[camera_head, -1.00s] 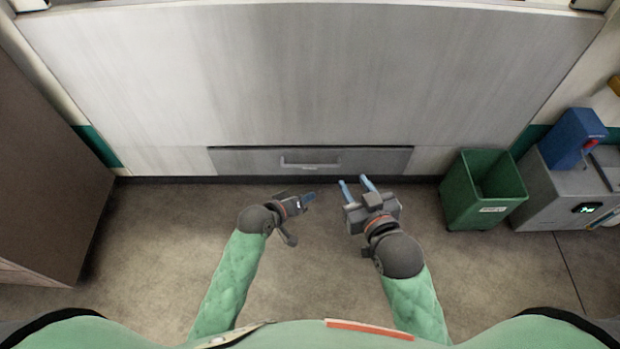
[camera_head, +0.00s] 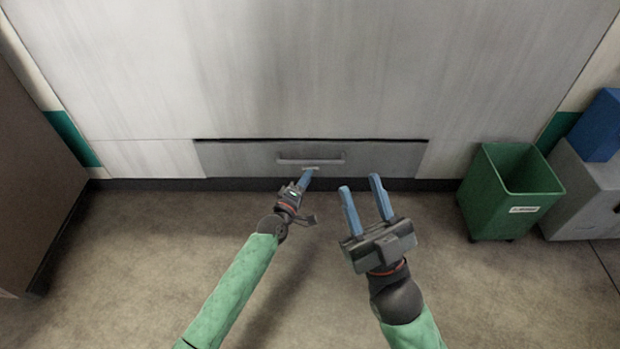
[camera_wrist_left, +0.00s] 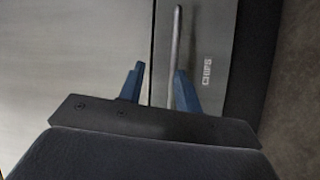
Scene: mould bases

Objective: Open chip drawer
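The chip drawer (camera_head: 230,158) is a grey panel low in the light cabinet front, with a horizontal bar handle (camera_head: 310,160); it looks shut. My left gripper (camera_head: 308,177) points at the handle from just below it in the head view. In the left wrist view its two blue fingers (camera_wrist_left: 158,85) are open and apart, with the drawer's handle bar (camera_wrist_left: 175,55) running between and beyond them. I cannot tell whether either finger touches the bar. A small label (camera_wrist_left: 207,70) shows on the drawer. My right gripper (camera_head: 362,200) is open and empty, right of the left one.
A green bin (camera_head: 487,200) stands on the floor at the right, beside a grey unit (camera_head: 585,190) with a blue box (camera_head: 603,125). A brown cabinet (camera_head: 40,170) stands at the left. The floor (camera_head: 130,260) before the drawer is clear.

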